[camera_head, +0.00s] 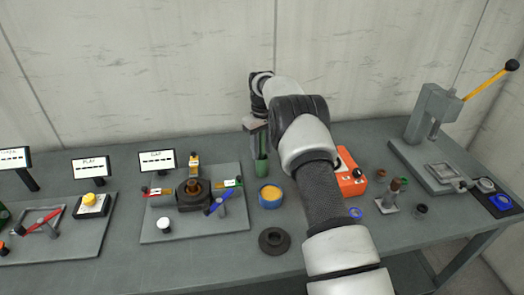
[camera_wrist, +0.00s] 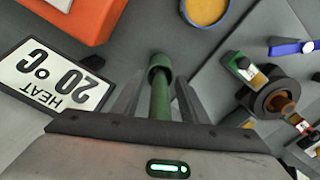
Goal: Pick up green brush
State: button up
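The green brush (camera_wrist: 161,98) shows in the wrist view as a green rod with a wider round end, lying between my two fingers. My gripper (camera_wrist: 157,92) has one finger on each side of it, and a narrow gap seems to show on both sides, so the fingers look open around it. In the head view the green brush (camera_head: 262,166) stands upright below my gripper (camera_head: 258,132), behind the yellow-filled blue cup. My wrist and arm hide part of the gripper there. Whether its lower end touches the table is not clear.
The blue cup with yellow contents (camera_head: 270,195) and a dark ring (camera_head: 273,240) stand in front. A screw-jack fixture plate (camera_head: 230,222) is at left. An orange box (camera_head: 349,175) is at right, near a 20°C heat sign (camera_wrist: 52,82). A lever press (camera_head: 432,115) stands far right.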

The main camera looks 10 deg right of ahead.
grip_shut()
jog(key=shift+r, duration=0.15)
notch_tip(320, 180, up, 10)
jog(key=shift+f, duration=0.1)
dwell(0.4)
